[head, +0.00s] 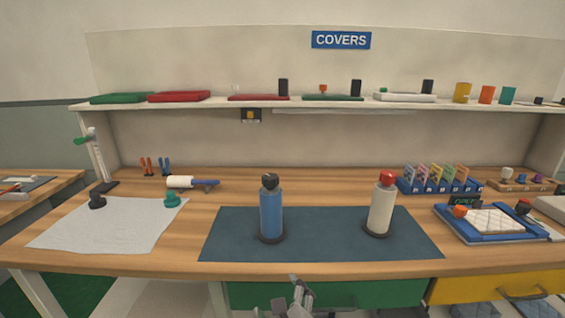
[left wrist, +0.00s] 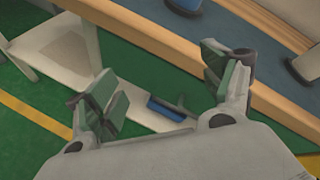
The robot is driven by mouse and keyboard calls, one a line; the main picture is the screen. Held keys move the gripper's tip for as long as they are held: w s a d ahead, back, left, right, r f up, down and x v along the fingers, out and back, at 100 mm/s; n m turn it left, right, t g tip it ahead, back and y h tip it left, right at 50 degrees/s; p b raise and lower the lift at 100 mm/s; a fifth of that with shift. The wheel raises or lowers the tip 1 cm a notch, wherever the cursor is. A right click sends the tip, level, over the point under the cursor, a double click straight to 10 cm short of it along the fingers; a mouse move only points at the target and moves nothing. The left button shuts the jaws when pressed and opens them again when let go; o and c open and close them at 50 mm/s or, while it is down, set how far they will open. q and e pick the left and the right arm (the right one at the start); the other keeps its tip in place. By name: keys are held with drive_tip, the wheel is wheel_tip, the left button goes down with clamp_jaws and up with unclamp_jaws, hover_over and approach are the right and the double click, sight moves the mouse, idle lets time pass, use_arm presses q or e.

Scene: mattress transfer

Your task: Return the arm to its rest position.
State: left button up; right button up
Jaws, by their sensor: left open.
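My left gripper (head: 301,292) is at the bottom middle of the head view, in front of the table's front edge. In the left wrist view my left gripper (left wrist: 165,85) has its two fingers wide apart with nothing between them. The wooden table edge runs past beyond the fingers. Only the gripper end of the arm shows in the head view. My right gripper is in neither view.
A blue bottle (head: 271,214) and a white bottle (head: 380,209) with a red top stand upright on a dark mat (head: 325,245) near the table's front. Green (head: 330,293) and yellow (head: 500,287) drawer fronts lie below the tabletop.

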use_arm(q)
drive_tip(key=s+a+f+n+g+h, duration=0.2)
drive_tip(key=s+a+f+n+g, duration=0.3)
drive_tip(key=a+f+n, duration=0.6)
drive_tip(key=s+a+f+n+g+h, duration=0.1)
drive_tip(key=s+a+f+n+g, duration=0.35)
drive_tip(key=a+f+n, duration=0.75)
drive_tip(key=s+d+f, duration=0.1)
drive_tip(key=f, duration=1.1)
drive_tip(key=s+d+f+g+p, duration=0.1)
drive_tip(key=s+d+f, duration=0.1)
drive_tip(key=f, duration=1.1)
drive_tip(key=shift+s+d+n+h, duration=0.15)
drive_tip(key=shift+s+n+h, duration=0.05)
drive_tip(key=shift+n+h, duration=0.2)
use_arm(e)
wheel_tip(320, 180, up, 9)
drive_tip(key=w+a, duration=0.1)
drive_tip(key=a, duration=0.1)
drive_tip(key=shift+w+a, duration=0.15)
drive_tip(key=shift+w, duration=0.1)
use_arm(q)
drive_tip(key=shift+s+p, duration=0.2)
drive_tip(key=shift+p, duration=0.3)
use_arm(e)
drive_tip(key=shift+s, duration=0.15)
